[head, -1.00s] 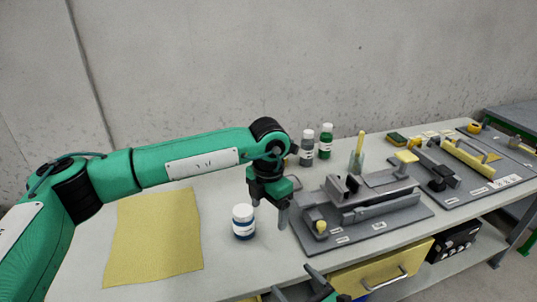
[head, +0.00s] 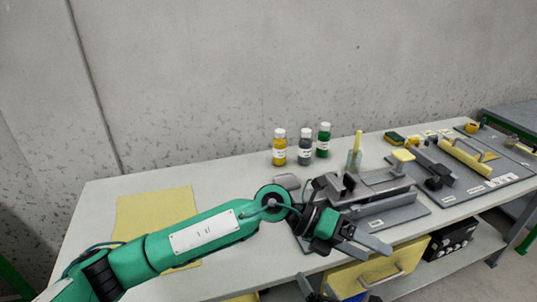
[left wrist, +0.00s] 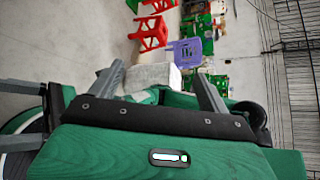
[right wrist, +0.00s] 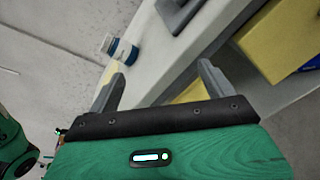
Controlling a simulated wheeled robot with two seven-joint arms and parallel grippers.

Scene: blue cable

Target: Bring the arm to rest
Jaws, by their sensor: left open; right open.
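My left arm (head: 200,235) is green and comes in from the left, low over the front of the workbench. My left gripper (head: 370,244) is open and empty, tilted toward the right above the bench's front edge. My right gripper (head: 316,288) shows in part at the bottom of the head view. In the right wrist view its fingers (right wrist: 160,85) are open and empty, beside the bench edge.
Several bottles (head: 304,147) stand at the back. A grey fixture (head: 385,187) is behind my left gripper. A yellow drawer (head: 375,270) is below.

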